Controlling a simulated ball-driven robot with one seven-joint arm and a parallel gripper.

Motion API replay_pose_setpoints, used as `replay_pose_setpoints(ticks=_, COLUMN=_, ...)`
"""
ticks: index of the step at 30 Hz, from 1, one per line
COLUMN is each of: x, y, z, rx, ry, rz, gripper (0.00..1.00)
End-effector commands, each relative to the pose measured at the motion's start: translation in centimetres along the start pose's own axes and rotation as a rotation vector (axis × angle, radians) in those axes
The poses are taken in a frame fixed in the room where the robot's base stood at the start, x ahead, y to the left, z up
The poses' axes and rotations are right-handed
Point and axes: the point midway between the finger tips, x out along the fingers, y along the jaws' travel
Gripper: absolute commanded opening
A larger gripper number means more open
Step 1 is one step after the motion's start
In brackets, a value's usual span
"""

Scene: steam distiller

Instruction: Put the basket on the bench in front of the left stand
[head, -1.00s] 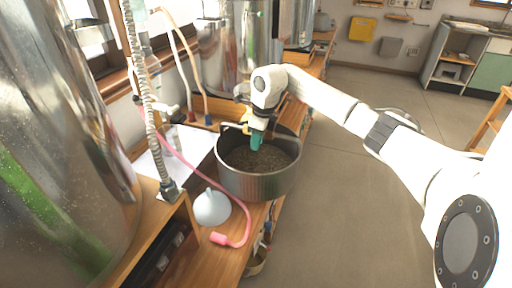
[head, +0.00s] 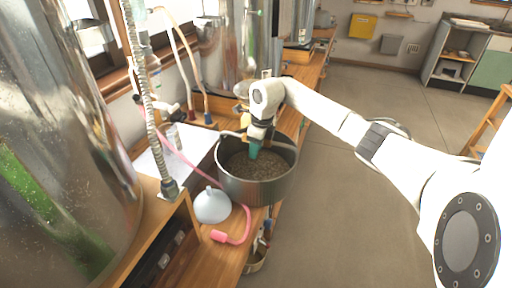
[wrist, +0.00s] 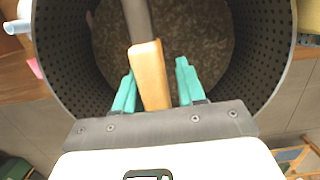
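The basket (head: 255,188) is a round dark-grey metal vessel holding brown grainy matter. It sits upright on the wooden bench, beyond the funnel. In the wrist view, its perforated wall (wrist: 72,50) surrounds the contents. Its handle has a tan grip (wrist: 150,75). My gripper (wrist: 155,88) has its green fingers on either side of this grip, with narrow gaps showing, so it looks open around it. In the head view, my gripper (head: 254,150) points down over the basket. The left stand cannot be told apart surely; a wooden stand (head: 150,238) is at the lower left.
A pale funnel (head: 213,205) and a pink hose (head: 236,238) lie close in front of the basket. A large steel tank (head: 60,150) fills the left, and another (head: 222,60) stands behind. White sheets (head: 160,160) lie left of the basket. Open floor (head: 350,220) is to the right.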

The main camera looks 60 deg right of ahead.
Motion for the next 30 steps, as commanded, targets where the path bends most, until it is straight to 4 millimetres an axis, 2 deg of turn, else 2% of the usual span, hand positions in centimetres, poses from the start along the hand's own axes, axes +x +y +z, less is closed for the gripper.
replay_pose_setpoints(ticks=3, x=0.0, y=0.0, z=0.0, rx=0.000, ry=0.000, rz=0.000, gripper=0.49)
replay_pose_setpoints(ticks=10, x=-0.1, y=0.0, z=0.0, rx=0.000, ry=0.000, rz=0.000, gripper=0.49)
replay_pose_setpoints(ticks=14, x=-1.0, y=-0.1, z=0.0, rx=0.001, ry=-0.001, rz=-0.001, gripper=0.49)
replay_pose_setpoints(ticks=17, x=-2.6, y=-0.1, z=0.0, rx=-0.001, ry=-0.001, rz=-0.004, gripper=0.49)
replay_pose_setpoints(ticks=24, x=-7.5, y=-0.1, z=0.0, rx=0.000, ry=0.000, rz=-0.004, gripper=0.49)
replay_pose_setpoints(ticks=30, x=-10.7, y=-0.1, z=0.1, rx=0.000, ry=0.000, rz=-0.002, gripper=0.49)
